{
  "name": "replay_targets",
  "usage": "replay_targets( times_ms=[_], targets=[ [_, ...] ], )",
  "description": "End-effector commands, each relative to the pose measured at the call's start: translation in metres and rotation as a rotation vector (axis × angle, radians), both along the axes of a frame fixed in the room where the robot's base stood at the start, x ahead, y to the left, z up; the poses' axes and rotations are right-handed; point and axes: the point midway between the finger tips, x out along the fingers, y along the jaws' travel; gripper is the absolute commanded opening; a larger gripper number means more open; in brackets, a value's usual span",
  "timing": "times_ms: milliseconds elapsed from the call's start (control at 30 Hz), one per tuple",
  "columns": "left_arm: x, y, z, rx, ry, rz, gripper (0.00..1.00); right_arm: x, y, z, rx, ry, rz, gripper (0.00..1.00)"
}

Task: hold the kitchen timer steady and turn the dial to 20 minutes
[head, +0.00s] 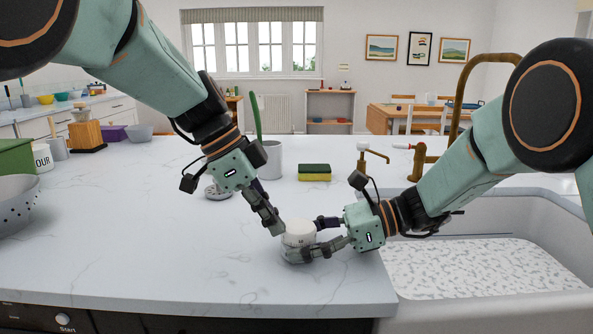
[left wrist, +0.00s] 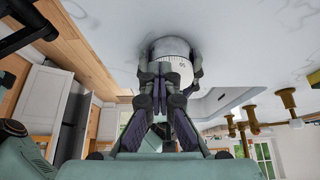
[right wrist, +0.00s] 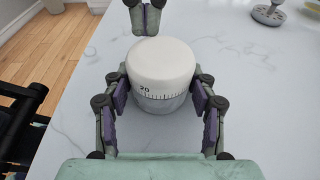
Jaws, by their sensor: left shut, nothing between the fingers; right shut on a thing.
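The kitchen timer (head: 298,238) stands upright on the worktop near its front edge. It has a white dial (right wrist: 161,65) on a greyish base; the number 20 and tick marks face the right wrist camera. My right gripper (head: 311,239) is shut on the timer from the right, a finger on each side. My left gripper (head: 277,229) is shut and empty, its tips pointing down just beside the dial. In the right wrist view the left fingertips (right wrist: 145,20) are just beyond the dial. An index mark on the base cannot be made out.
A yellow-green sponge (head: 314,173) and a grey cup (head: 271,160) stand behind the timer. A metal sink strainer (head: 216,192) lies behind the left gripper. The sink (head: 480,268) opens to the right. The worktop left of the timer is clear.

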Motion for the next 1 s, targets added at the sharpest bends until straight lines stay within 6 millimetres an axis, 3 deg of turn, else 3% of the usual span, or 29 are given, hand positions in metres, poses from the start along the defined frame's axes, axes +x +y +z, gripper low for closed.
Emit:
replay_targets(
  times_ms=[1000],
  targets=[
    [0.017, 0.003, -0.001, 0.0, 0.0, 0.001, 0.0, -0.001, 0.0, 0.0, 0.0, 0.001, 0.003, 0.4]
  ],
)
